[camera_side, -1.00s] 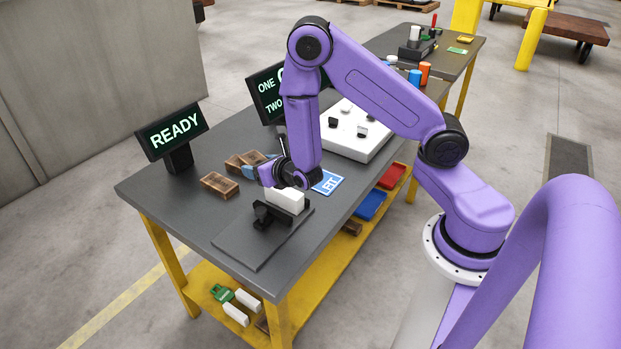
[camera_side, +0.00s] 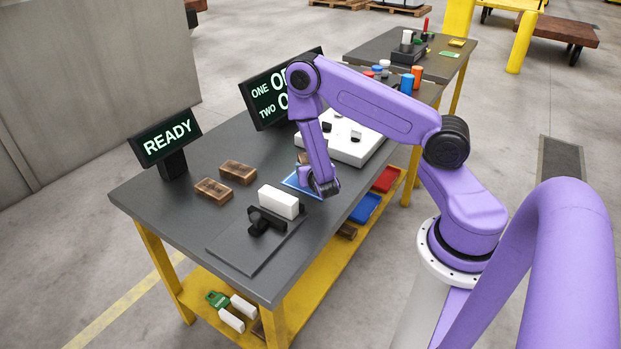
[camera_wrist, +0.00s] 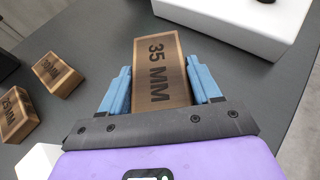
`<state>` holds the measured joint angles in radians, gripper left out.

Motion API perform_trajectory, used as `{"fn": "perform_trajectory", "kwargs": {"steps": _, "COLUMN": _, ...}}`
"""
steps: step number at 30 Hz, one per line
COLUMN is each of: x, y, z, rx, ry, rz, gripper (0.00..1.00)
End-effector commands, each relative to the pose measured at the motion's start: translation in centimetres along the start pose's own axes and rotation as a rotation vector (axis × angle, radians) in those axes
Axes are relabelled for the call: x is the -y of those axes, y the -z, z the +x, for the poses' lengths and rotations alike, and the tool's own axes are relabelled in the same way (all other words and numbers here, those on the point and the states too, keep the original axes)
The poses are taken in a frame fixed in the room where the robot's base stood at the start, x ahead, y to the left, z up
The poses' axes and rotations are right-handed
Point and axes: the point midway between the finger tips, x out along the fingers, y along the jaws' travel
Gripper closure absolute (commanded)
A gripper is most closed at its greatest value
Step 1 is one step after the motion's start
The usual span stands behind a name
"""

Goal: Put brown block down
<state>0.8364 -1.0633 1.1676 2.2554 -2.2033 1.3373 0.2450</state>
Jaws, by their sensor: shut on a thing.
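My gripper (camera_wrist: 159,88) is shut on a brown block (camera_wrist: 157,62) marked "35 MM", with a blue finger on each side of it. A bit of brown (camera_side: 303,158) shows behind my arm, probably the held block. I cannot tell whether the block touches the surface. Two other brown blocks lie to the left, one (camera_side: 238,172) behind the other (camera_side: 213,190). They also show in the wrist view (camera_wrist: 57,74) (camera_wrist: 15,115).
A white block (camera_side: 278,201) sits in a black fixture (camera_side: 262,223) left of my gripper. A white platform (camera_side: 358,147) with small parts is behind. A "READY" sign (camera_side: 166,137) and another display (camera_side: 262,103) stand at the back.

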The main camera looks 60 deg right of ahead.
Motion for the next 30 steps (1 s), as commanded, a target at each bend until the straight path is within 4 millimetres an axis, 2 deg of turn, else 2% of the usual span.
{"fn": "perform_trajectory", "kwargs": {"steps": 11, "x": 0.0, "y": 3.2, "z": 1.3, "rx": 0.001, "ry": -0.001, "rz": -0.001, "gripper": 0.72}}
{"fn": "perform_trajectory", "kwargs": {"steps": 24, "x": 0.0, "y": 3.7, "z": 1.5, "rx": 0.001, "ry": -0.001, "rz": 0.0, "gripper": 0.72}}
{"fn": "perform_trajectory", "kwargs": {"steps": 25, "x": 0.0, "y": 3.7, "z": 1.5, "rx": 0.0, "ry": -0.001, "rz": 0.0, "gripper": 0.34}}
{"fn": "perform_trajectory", "kwargs": {"steps": 27, "x": 0.0, "y": 3.7, "z": 1.5, "rx": 0.0, "ry": -0.001, "rz": 0.001, "gripper": 0.12}}
{"fn": "perform_trajectory", "kwargs": {"steps": 30, "x": 0.0, "y": 3.7, "z": 1.5, "rx": 0.0, "ry": -0.001, "rz": 0.001, "gripper": 0.12}}
